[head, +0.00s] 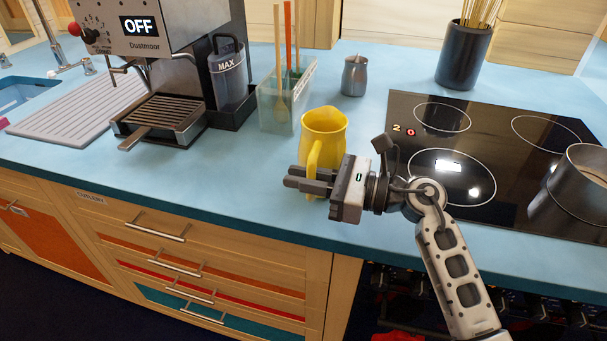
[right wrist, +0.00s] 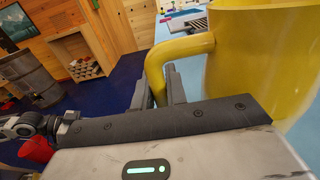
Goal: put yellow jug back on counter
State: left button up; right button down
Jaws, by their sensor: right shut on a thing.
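The yellow jug (head: 325,130) is upright at the blue counter (head: 225,165), near its front edge, left of the hob. I cannot tell whether its base touches the counter. My right gripper (head: 304,180) comes in from the right and is shut on the jug's handle. In the right wrist view the handle of the yellow jug (right wrist: 180,48) passes between the fingers of my right gripper (right wrist: 160,88). The jug's lower part is partly hidden behind the gripper in the head view. My left gripper is not in view.
A clear utensil box (head: 275,112) stands just behind and left of the jug, with a coffee machine (head: 165,115) further left. A small metal pitcher (head: 354,76) is behind. The black hob (head: 475,125) with a metal pot (head: 575,190) is at right. Counter left of the jug is clear.

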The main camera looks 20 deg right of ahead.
jog(key=shift+f+b, duration=0.15)
jog(key=shift+b, duration=0.2)
jog(key=c, duration=1.5)
grip_release()
jog(key=shift+o, duration=0.5)
